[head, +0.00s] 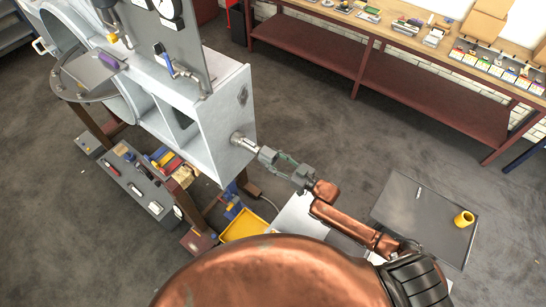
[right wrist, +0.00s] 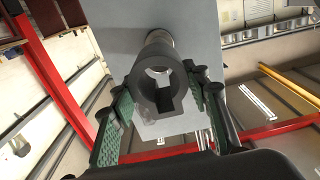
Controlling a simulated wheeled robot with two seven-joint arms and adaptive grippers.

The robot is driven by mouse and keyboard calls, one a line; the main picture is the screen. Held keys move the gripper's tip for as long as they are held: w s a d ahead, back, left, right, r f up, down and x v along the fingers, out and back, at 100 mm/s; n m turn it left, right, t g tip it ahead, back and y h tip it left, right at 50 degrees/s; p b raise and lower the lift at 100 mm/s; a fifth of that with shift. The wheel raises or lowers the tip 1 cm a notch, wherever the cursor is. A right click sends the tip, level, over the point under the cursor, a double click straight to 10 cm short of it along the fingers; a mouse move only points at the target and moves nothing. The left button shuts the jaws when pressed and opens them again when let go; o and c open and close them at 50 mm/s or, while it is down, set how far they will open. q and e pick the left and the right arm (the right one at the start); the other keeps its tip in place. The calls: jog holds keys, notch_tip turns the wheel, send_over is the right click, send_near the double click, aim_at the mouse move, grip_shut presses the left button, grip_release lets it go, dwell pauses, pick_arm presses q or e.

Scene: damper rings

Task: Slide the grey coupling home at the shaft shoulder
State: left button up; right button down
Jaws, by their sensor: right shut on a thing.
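The grey coupling (right wrist: 146,92) is a thick ring with a round bore and a square keyway notch at its lower side. My right gripper (right wrist: 160,115) is shut on it, with green-padded fingers on both sides. In the head view, my right gripper (head: 272,158) is at the outer end of the short pale shaft (head: 240,141) that sticks out of the pale housing (head: 226,115). The coupling looks in line with the shaft. The fingers largely hide it in the head view, so I cannot tell how far it is around the shaft. My left gripper is not in view.
A dark grey tabletop (head: 405,205) with a yellow cup (head: 464,219) stands at the right. A long red-framed workbench (head: 330,48) runs along the back. The floor between is clear.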

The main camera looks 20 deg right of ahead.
aim_at(256, 149)
jog(key=shift+r, duration=0.2)
jog(key=shift+f, duration=0.15)
jog(key=shift+a, duration=0.1)
jog(key=shift+w, duration=0.15)
jog(key=shift+w+a, duration=0.1)
jog(key=shift+a, duration=0.05)
jog(key=shift+b+x, duration=0.85)
jog(key=shift+x, duration=1.65)
jog(key=shift+b+x, duration=0.9)
jog(key=shift+x, duration=1.45)
jog(key=shift+w+a, duration=0.2)
jog(key=shift+w, duration=0.05)
